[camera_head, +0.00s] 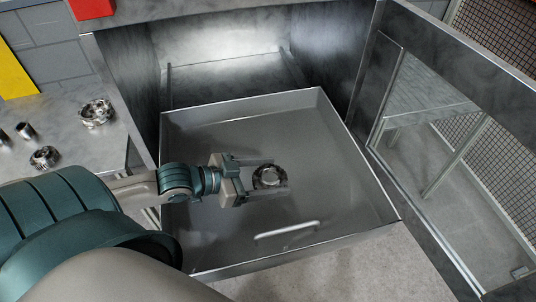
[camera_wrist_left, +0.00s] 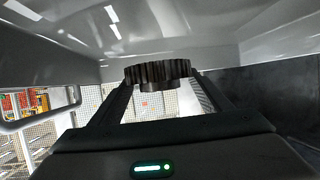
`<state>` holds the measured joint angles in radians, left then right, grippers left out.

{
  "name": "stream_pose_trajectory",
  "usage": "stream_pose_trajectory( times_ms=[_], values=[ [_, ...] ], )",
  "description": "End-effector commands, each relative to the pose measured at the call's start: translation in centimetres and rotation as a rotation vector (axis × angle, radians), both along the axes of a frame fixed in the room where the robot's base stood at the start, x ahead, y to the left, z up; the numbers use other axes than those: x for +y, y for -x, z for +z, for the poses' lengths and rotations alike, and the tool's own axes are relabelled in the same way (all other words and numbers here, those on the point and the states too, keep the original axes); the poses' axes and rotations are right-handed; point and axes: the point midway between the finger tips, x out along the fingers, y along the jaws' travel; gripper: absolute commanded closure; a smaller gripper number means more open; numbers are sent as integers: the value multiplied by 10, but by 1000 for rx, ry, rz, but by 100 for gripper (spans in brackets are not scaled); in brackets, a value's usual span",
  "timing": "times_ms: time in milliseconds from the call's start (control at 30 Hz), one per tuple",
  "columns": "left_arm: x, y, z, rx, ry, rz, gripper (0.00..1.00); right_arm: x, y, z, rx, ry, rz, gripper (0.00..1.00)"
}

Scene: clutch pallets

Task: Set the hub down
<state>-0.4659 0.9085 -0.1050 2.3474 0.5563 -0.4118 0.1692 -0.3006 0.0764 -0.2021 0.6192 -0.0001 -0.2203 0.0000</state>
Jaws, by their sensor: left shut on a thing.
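The hub (camera_head: 269,177) is a small, dark metal ring with a toothed rim. In the head view it is between the fingertips of my left gripper (camera_head: 268,175), over the grey metal tray (camera_head: 340,150). My left gripper is shut on it. In the left wrist view the toothed hub (camera_wrist_left: 158,73) sits between the two finger ends (camera_wrist_left: 160,85). I cannot tell from these views whether the hub touches the tray floor. My right gripper is not in view.
The tray is pulled out of a metal cabinet (camera_head: 225,75), with a handle (camera_head: 287,231) near its front. An open windowed door (camera_head: 440,110) stands at right. A side table (camera_head: 65,110) at left holds several metal parts (camera_head: 96,112). The tray is otherwise empty.

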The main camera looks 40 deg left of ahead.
Motion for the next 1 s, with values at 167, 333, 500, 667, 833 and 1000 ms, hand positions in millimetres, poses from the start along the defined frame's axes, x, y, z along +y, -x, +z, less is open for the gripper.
stream_pose_trajectory(
  times_ms=[167,333,500,667,833,1000],
  values=[
    [0,0,-23,-1,2,1,71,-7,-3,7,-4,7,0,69],
    [0,0,-35,-3,2,0,71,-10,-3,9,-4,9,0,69],
    [0,0,-36,-4,1,0,71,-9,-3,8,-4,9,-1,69],
    [0,0,-37,-4,1,0,71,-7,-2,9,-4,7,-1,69],
    [0,0,-51,-2,1,0,71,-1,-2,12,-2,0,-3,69],
    [0,-1,-70,-3,1,1,71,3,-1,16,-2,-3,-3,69]
  ],
)
